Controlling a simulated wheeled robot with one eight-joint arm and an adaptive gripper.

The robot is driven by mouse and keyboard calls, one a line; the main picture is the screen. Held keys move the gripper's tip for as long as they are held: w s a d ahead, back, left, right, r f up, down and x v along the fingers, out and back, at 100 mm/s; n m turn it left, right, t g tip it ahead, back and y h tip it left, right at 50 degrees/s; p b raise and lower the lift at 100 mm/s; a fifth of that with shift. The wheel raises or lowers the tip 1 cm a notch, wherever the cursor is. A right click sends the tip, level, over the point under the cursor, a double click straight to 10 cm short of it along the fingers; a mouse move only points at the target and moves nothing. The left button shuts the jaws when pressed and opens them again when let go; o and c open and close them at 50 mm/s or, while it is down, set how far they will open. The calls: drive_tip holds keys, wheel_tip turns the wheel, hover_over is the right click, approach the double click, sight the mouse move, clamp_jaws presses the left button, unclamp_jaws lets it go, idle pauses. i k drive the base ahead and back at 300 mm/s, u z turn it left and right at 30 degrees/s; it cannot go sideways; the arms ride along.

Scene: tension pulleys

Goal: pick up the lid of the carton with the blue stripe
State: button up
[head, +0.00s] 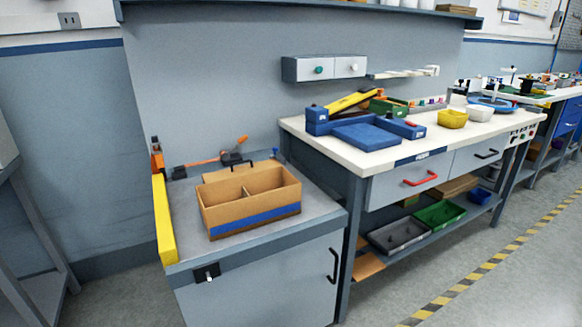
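An open brown cardboard carton (256,206) with a blue stripe low on its front stands on the grey top of the low cabinet. Its inside shows a divider and two compartments. Behind it, a flat brown piece (226,174) with a dark handle on top shows partly. It may be the carton's lid; the carton hides its lower part, and I cannot tell whether it touches the carton. My gripper is not in view.
The grey cabinet top (300,229) is clear in front of the carton. A yellow bar (164,219) edges its left side. An orange-handled tool (220,158) lies at the back. A white workbench (400,152) with blue parts stands to the right.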

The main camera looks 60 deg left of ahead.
sight(227, 173)
drive_tip(key=z, duration=0.25)
drive_tip(key=k, duration=2.2)
drive_tip(key=u, duration=2.1)
drive_tip(key=i, duration=1.05)
drive_tip(key=z, duration=0.05)
